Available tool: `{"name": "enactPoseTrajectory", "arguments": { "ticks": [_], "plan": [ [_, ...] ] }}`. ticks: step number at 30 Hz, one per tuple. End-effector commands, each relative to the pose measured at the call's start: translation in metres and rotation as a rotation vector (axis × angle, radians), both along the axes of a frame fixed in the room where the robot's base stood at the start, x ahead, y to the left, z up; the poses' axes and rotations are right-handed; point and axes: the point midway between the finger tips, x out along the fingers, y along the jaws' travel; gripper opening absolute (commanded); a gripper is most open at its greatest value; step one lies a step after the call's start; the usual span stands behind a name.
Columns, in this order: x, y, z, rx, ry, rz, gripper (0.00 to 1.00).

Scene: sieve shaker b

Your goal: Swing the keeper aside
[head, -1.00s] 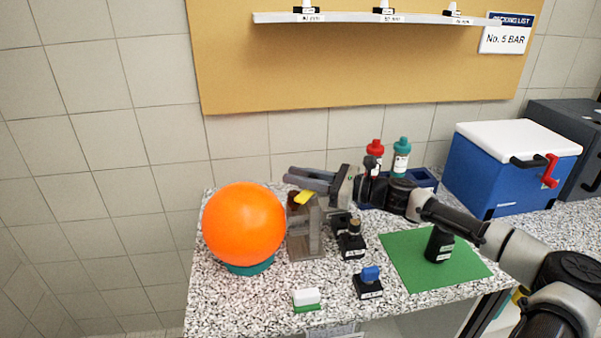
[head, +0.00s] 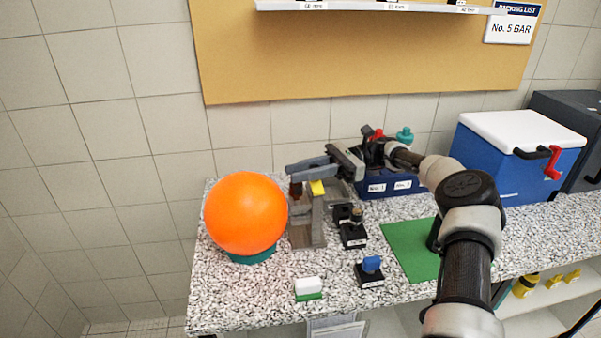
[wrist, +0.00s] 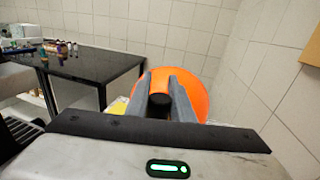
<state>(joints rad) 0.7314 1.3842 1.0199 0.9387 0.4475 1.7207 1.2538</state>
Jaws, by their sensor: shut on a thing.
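A grey stand (head: 307,232) with a narrow upright stands on the speckled counter, right of the orange ball. A small yellow piece (head: 317,187) sits at its top; a yellow patch (wrist: 118,106) also shows left of the fingers in the wrist view. My gripper (head: 290,178) reaches over the stand from the right. Its fingers are shut on a dark, upright knob (head: 296,189) at the stand's top left. In the wrist view the black round top of the knob (wrist: 160,100) lies between the fingers. I cannot tell which of these parts is the keeper.
The orange ball (head: 245,213) on a teal base is close left of the stand. Small black blocks (head: 353,230) stand close right. A blue-handled block (head: 371,270) and a white-and-green block (head: 308,287) are in front. A blue rack (head: 395,185) is behind.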

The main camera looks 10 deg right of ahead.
Motion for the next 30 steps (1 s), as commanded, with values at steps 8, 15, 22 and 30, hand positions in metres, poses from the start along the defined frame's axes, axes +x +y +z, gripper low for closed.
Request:
{"name": "enactPoseTrajectory", "arguments": {
  "ticks": [8,15,22,30],
  "plan": [
    [-0.0018,0.0013,-0.0014,0.0,0.003,0.045,0.0],
    [-0.0025,0.0014,-0.002,0.0,0.004,0.048,0.0],
    [-0.0025,0.0013,-0.0022,-0.001,0.004,0.048,0.4],
    [-0.0021,0.0003,-0.0014,-0.001,0.003,0.045,0.4]
  ]
}}
